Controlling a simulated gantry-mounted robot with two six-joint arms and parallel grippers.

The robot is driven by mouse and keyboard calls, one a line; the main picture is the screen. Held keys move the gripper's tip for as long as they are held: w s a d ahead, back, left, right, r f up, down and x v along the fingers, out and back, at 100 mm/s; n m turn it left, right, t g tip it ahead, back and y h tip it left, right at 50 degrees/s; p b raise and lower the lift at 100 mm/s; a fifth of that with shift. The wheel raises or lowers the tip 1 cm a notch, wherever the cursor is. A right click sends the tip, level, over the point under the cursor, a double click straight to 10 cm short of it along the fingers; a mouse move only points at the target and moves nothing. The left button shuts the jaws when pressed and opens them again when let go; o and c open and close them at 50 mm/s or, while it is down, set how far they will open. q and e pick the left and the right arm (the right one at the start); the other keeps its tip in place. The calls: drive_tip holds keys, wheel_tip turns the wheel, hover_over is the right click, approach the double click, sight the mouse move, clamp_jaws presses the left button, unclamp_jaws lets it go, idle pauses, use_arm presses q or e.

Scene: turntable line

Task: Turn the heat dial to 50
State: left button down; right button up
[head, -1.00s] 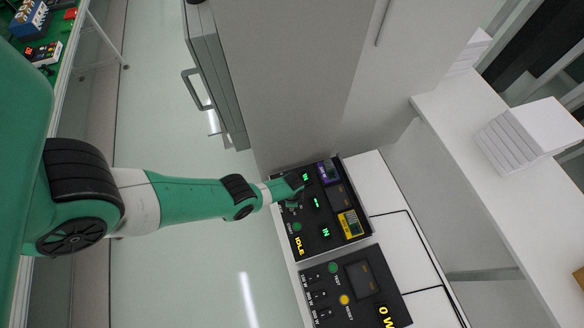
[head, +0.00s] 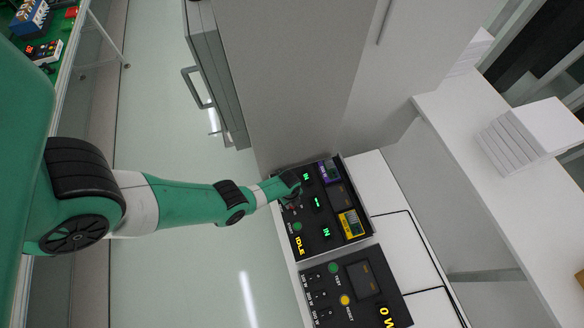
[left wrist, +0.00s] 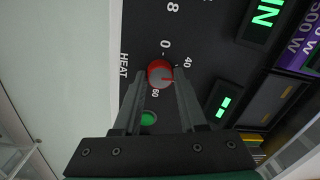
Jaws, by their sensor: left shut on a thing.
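The heat dial (left wrist: 160,72) is a small round red knob on a black panel, beside the printed word HEAT, in the left wrist view. The numbers 0, 40 and 60 are printed around it, and a mark on its face is too small to read surely. My left gripper (left wrist: 161,82) is shut on the dial, one finger on each side. In the head view my left gripper (head: 290,191) reaches the upper left part of the panel (head: 320,235) and hides the dial. My right gripper is in neither view.
Green displays (left wrist: 263,20) and a green button (left wrist: 148,119) sit near the dial. A second black panel (head: 345,270) with buttons and switches lies below. A tall grey cabinet (head: 290,80) stands close behind. A white shelf (head: 480,165) with stacked white blocks is at right.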

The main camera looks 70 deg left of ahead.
use_arm(q)
drive_tip(key=m, duration=0.6)
drive_tip(key=shift+s+m, duration=0.1)
drive_tip(key=shift+m, duration=0.2)
idle(0.4)
drive_tip(key=c, duration=0.6)
unclamp_jaws()
drive_tip(key=shift+o, duration=0.7)
